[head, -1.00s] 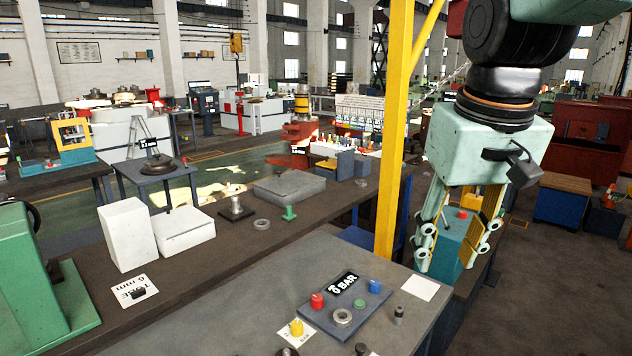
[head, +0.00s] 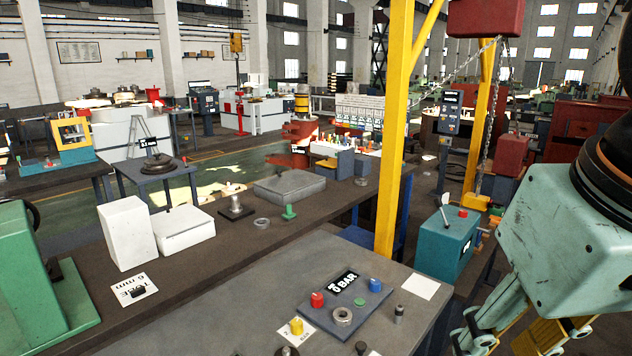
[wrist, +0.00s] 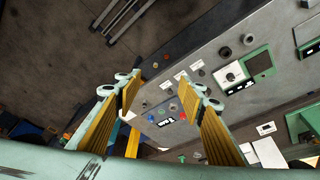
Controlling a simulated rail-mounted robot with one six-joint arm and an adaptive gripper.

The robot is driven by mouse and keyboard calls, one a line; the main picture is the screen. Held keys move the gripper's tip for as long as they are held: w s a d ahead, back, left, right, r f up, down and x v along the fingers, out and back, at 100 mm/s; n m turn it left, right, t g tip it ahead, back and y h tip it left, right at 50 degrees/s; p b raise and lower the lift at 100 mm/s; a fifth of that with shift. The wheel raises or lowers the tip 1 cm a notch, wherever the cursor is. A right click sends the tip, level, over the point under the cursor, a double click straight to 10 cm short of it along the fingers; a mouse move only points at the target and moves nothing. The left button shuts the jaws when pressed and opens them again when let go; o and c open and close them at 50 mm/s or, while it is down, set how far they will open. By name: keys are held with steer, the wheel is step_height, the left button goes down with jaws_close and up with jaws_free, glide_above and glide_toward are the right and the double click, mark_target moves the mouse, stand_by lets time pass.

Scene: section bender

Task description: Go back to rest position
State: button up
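My gripper (head: 490,338) is at the lower right of the head view, seen from behind and partly cut off by the frame edge. In the wrist view my gripper (wrist: 160,95) has its two yellow-padded fingers wide apart with nothing held between them. The fingers hang above the grey bench and the dark floor, clear of any object.
A teal box (head: 445,245) with a lever and red button stands behind the gripper. A yellow post (head: 393,130) rises by the bench. A red hoist (head: 486,18) with a chain hangs at the top right. White blocks (head: 127,234) stand on the left bench.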

steer(key=shift+s+f, duration=0.35)
steer(key=shift+s, duration=0.45)
steer(key=shift+s+f, duration=0.35)
steer(key=shift+s, duration=0.45)
